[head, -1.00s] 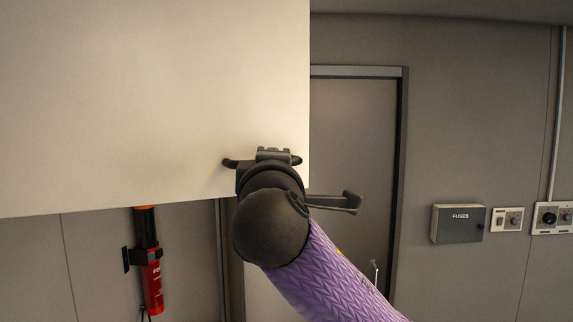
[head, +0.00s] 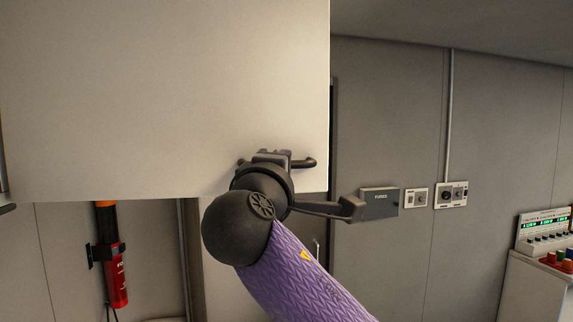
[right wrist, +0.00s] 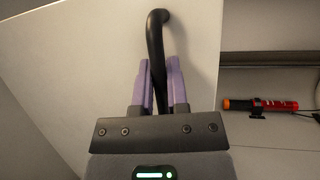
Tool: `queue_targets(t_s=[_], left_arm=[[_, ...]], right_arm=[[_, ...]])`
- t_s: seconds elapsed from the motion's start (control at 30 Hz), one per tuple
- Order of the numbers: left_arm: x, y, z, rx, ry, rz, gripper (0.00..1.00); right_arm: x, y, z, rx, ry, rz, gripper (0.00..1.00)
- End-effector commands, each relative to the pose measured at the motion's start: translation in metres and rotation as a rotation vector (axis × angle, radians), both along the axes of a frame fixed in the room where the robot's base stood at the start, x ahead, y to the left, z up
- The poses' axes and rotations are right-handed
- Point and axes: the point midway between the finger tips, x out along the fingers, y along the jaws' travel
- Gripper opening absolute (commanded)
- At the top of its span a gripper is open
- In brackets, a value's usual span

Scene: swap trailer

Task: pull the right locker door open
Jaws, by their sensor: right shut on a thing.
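The right locker door (head: 150,90) is a large pale flat panel filling the upper left of the head view. Its black bar handle (head: 308,162) is near the lower right corner. My right gripper (right wrist: 160,80) is shut on this handle; in the right wrist view its purple fingers stand on both sides of the black bar (right wrist: 155,35). The wrist hides much of the handle in the head view. The door panel also shows in the right wrist view (right wrist: 85,75). I cannot tell how far the door stands from its frame. My left gripper is not in view.
A red cylinder (head: 116,275) is clipped to the wall below the door. A grey fuse box (head: 379,203) and switch plates (head: 451,195) are on the wall to the right. A console with coloured buttons (head: 545,235) stands at the far right.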

Motion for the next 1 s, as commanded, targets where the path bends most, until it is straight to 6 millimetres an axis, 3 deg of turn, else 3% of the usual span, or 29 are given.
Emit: queue_targets(t_s=[0.33,0.37,0.5,0.83,1.0], left_arm=[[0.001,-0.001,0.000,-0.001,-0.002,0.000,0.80],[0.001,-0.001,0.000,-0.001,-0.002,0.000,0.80],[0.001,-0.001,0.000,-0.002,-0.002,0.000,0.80],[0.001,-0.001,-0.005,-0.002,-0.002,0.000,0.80],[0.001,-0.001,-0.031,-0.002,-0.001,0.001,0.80]], right_arm=[[0.000,0.000,0.000,0.000,-0.001,-0.001,0.00],[0.000,0.000,0.000,0.000,-0.001,-0.001,0.22],[0.000,0.000,0.000,0.000,-0.001,-0.001,0.52],[-0.005,0.002,-0.002,0.000,-0.003,0.001,0.53],[-0.043,0.010,-0.014,0.002,-0.005,0.005,0.53]])
